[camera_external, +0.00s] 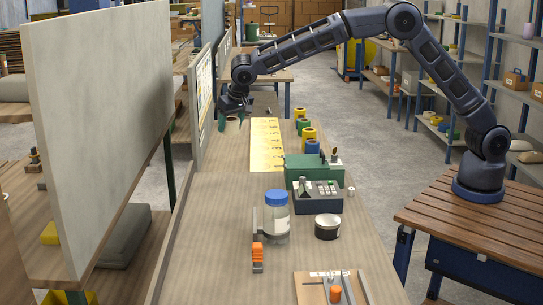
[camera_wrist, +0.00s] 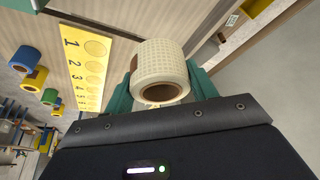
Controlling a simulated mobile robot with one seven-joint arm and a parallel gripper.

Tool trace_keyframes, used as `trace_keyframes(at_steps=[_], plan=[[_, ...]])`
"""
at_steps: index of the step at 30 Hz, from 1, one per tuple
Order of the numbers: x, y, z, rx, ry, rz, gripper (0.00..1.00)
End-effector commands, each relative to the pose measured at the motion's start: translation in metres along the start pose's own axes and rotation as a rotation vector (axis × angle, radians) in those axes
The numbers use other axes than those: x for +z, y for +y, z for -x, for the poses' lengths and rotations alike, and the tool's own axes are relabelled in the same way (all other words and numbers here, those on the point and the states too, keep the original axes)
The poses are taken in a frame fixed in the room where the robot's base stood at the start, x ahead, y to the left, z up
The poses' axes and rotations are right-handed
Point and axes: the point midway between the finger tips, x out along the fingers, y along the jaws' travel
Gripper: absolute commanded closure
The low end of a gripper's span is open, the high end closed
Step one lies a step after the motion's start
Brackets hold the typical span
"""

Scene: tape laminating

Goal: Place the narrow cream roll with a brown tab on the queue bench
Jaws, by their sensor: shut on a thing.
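My gripper (camera_external: 231,119) is over the far left part of the long wooden bench (camera_external: 220,215), left of the yellow numbered strip (camera_external: 266,143). In the wrist view its green fingers (camera_wrist: 162,72) are shut on a cream roll (camera_wrist: 160,62) with a dotted surface and a brown core. The roll sits between the fingers, one on each side. The numbered strip also shows in the wrist view (camera_wrist: 82,62), beside the held roll. I cannot tell whether the roll touches the bench.
Yellow, green and blue rolls (camera_external: 308,134) stand right of the strip. A green box (camera_external: 302,168), a grey device (camera_external: 318,196), a blue-lidded jar (camera_external: 276,218) and a round tub (camera_external: 327,227) stand nearer. An upright panel (camera_external: 201,105) borders the bench's left edge.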

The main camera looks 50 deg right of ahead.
Motion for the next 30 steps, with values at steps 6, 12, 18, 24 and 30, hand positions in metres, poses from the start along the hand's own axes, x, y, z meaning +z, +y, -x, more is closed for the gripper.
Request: trace_keyframes(at_steps=[6, 12, 18, 24, 30], plan=[[-0.023, 0.097, -0.016, 0.013, -0.001, -0.026, 0.66], [-0.028, 0.184, -0.027, 0.02, -0.002, -0.042, 0.66], [-0.019, 0.271, -0.033, 0.025, -0.002, -0.061, 0.66], [0.002, 0.348, -0.036, 0.028, -0.003, -0.075, 0.66], [0.021, 0.394, -0.036, 0.028, -0.003, -0.083, 0.66]])
